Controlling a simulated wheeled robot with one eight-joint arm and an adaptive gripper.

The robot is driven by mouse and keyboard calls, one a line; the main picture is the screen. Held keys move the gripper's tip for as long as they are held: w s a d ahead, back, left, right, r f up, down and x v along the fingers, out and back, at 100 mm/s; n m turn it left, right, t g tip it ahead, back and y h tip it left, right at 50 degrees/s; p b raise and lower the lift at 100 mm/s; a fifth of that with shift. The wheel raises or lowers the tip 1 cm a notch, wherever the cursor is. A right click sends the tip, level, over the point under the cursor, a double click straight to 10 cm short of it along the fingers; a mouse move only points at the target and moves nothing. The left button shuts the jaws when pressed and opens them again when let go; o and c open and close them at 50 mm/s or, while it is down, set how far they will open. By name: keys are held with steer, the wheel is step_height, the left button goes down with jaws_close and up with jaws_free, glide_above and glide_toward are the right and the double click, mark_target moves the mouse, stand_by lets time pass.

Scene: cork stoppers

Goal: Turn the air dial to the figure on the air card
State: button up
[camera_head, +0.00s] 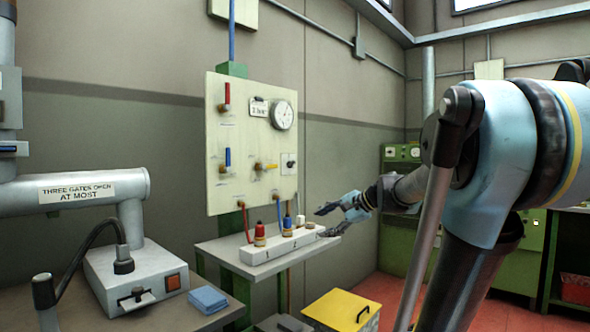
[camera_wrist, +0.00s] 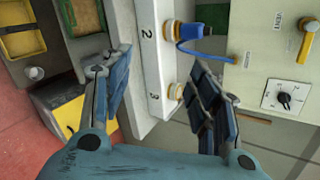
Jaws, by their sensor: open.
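A small dial with a black knob (camera_head: 291,161) is on the lower right of the upright pale panel. It also shows at the right of the wrist view (camera_wrist: 285,98), with marks around the knob too small to read. A white card (camera_head: 259,107) with a figure, too small to read surely, is near the panel's top. A round gauge (camera_head: 282,115) is right of it. My gripper (camera_head: 321,223) is open at the right end of the white numbered rack (camera_head: 262,253), below and right of the dial. In the wrist view, its fingers (camera_wrist: 160,65) are spread around the rack's end near the 3.
The rack carries a red-topped stopper (camera_head: 260,234), a blue-topped stopper (camera_head: 288,226) and a pale one (camera_head: 300,221). A yellow-lidded box (camera_head: 340,309) stands below.

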steer(key=w+r+m+t+y, duration=0.2)
steer(key=w+r+m, duration=0.2)
steer(key=w+r, duration=0.4)
steer(key=m+t+y, duration=0.2)
steer(key=m+t, duration=0.1)
steer(key=m, duration=0.2)
glide_toward(293, 165)
steer(key=x, duration=0.9)
steer(key=shift+r, duration=0.1)
steer(key=shift+w, duration=0.1)
steer(key=c, duration=1.1)
